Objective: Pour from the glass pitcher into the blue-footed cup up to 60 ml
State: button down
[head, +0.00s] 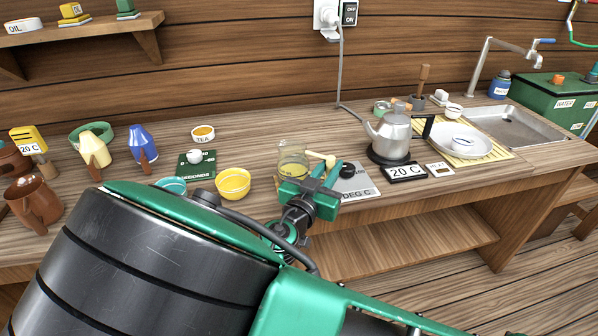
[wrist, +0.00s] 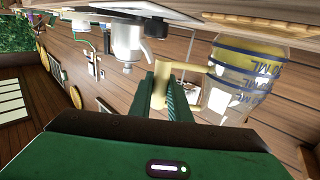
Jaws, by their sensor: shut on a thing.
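The glass pitcher (head: 291,155) stands roughly upright near the middle of the counter in the head view, with yellowish liquid in its lower part. My gripper (head: 318,178) is shut on its pale yellow handle, to the right of the glass. In the wrist view the scene appears upside down; the jaws (wrist: 174,92) close on the handle, and the pitcher (wrist: 245,75) shows blue ml markings. I cannot tell if its base touches the counter. I cannot make out a blue-footed cup for certain; my arm hides part of the counter front.
A yellow bowl (head: 233,184) and a teal bowl (head: 171,185) are left of the pitcher, beside a seconds timer (head: 196,170). A blue jug (head: 142,142) and brown jug (head: 31,200) stand further left.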

jog(key=shift+r, duration=2.55)
jog(key=shift+f, duration=2.35)
jog(key=shift+r, duration=0.1)
jog(key=shift+r, duration=2.25)
notch_tip(320, 180, down, 2)
jog(key=shift+f, duration=0.25)
jog(key=f, duration=0.3)
jog(key=shift+s+a+f, duration=0.25)
jog(key=shift+s+f, duration=0.1)
jog(key=shift+s, duration=0.05)
jog(key=v, duration=0.9)
jog(key=shift+s+d, duration=0.1)
jog(key=shift+d, duration=0.05)
